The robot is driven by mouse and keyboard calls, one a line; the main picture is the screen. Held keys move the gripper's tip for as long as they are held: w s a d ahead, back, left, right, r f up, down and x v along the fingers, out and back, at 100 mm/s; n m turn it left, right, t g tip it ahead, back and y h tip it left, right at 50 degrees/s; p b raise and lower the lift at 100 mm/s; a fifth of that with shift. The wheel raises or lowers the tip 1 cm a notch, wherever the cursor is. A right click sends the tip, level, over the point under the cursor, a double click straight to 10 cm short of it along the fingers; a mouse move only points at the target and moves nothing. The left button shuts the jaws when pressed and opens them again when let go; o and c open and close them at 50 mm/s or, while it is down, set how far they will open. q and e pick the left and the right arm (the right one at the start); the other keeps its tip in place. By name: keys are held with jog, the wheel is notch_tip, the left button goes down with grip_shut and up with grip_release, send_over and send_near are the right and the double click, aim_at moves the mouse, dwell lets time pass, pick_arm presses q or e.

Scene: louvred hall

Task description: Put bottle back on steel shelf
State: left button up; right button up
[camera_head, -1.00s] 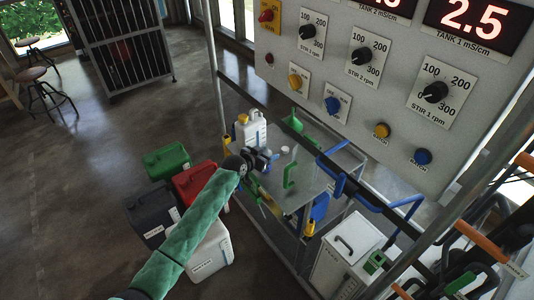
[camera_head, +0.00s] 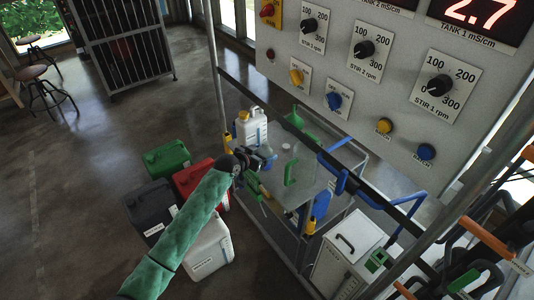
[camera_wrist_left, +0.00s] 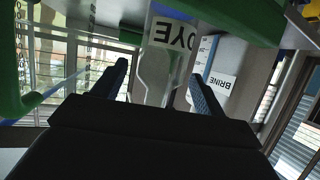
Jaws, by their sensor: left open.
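My left gripper (camera_head: 267,157) is open at the near left edge of the steel shelf (camera_head: 272,186), close to a white jug (camera_head: 252,133) with a yellow cap standing there. In the left wrist view the two dark fingers (camera_wrist_left: 160,85) are apart. A clear bottle with a DYE label (camera_wrist_left: 155,65) shows in the gap between them. I cannot tell whether the fingers touch it. A white container labelled BRINE (camera_wrist_left: 218,78) is behind, to its right. The clear bottle is hard to make out in the head view, beside the gripper. My right gripper is out of view.
Green (camera_head: 167,158), red (camera_head: 190,178), dark (camera_head: 150,205) and white (camera_head: 210,248) canisters stand on the floor below my arm. A control panel (camera_head: 400,32) hangs above.

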pick_arm(q)
jog(key=b+v, duration=0.2)
jog(key=v, duration=0.6)
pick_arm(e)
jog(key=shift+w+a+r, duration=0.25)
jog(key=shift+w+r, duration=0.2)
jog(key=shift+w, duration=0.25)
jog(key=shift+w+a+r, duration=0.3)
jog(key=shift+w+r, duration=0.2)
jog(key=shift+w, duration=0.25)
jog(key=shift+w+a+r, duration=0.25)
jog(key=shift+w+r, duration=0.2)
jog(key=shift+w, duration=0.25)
pick_arm(q)
jog(key=shift+s+a, duration=0.1)
jog(key=shift+a, duration=0.05)
